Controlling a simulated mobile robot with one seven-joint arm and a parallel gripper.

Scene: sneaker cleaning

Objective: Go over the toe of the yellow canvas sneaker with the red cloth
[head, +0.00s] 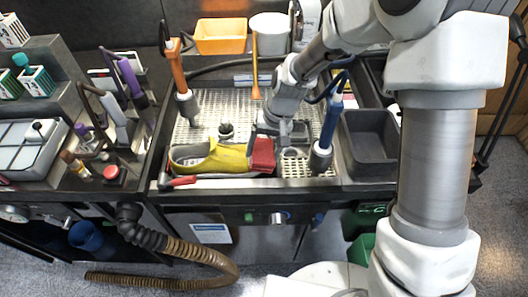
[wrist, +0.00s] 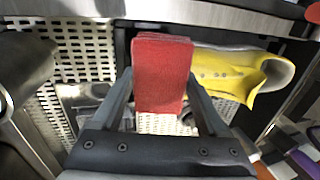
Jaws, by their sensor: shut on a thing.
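The yellow canvas sneaker (head: 226,158) lies on its sole at the front of the perforated sink deck, its toe pointing right and its open heel end to the left. In the wrist view the sneaker (wrist: 220,70) shows to the right, its toe end hidden behind the red cloth. My gripper (head: 270,137) is at the toe end, shut on the folded red cloth (head: 263,154). In the wrist view the cloth (wrist: 162,75) sits between the fingers of my gripper (wrist: 162,100). The cloth covers the toe; whether it presses on it I cannot tell.
A grey bin (head: 370,140) stands to the right of the perforated deck (head: 215,105). A blue-handled tool (head: 328,130) stands upright close right of my gripper, an orange-handled one (head: 179,75) at the left. A red-handled tool (head: 178,183) lies at the front edge.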

